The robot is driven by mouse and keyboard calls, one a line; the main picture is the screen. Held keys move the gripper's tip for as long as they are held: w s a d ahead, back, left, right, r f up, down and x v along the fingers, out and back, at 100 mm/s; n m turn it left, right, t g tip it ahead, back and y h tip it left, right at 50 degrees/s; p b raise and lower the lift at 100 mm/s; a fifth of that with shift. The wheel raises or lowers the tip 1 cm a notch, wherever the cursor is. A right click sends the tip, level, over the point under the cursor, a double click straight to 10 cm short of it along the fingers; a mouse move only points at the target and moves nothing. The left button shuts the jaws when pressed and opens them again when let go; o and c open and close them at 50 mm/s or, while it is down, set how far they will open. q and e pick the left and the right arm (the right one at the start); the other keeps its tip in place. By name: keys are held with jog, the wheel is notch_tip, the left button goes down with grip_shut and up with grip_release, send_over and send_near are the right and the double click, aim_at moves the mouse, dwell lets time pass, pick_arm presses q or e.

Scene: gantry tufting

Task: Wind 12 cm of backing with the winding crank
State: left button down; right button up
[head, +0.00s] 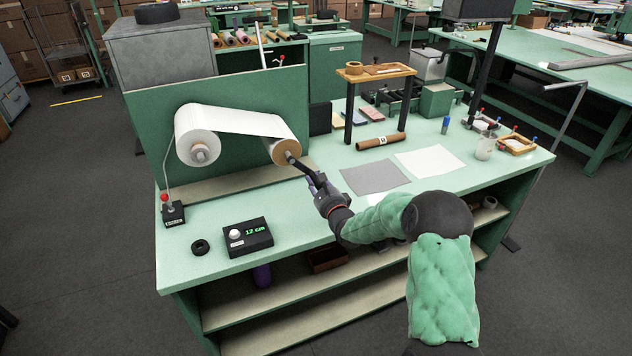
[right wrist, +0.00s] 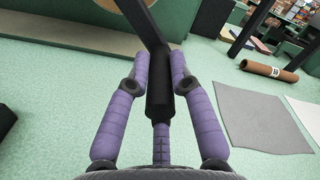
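The winding crank (head: 297,164) is a dark arm on the front of the right-hand take-up roll (head: 281,151), angled down to the right. Its black handle shows in the right wrist view (right wrist: 160,98), between the purple fingers of my right gripper (right wrist: 159,68). The fingers lie close along both sides of the handle, shut on it. In the head view my right gripper (head: 318,184) is at the crank's lower end. White backing (head: 240,122) spans from the left supply roll (head: 197,137) to the take-up roll. The black counter box (head: 248,238) reads 12 cm. My left gripper is out of view.
Grey (head: 374,178) and white (head: 430,163) sheets lie right of the gripper. A wooden stand (head: 376,73) is behind them. The front middle tabletop is clear.

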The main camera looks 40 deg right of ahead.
jog(key=o, duration=0.3)
jog(key=shift+f, duration=0.3)
jog(key=shift+r, duration=0.15)
jog(key=v, duration=1.2)
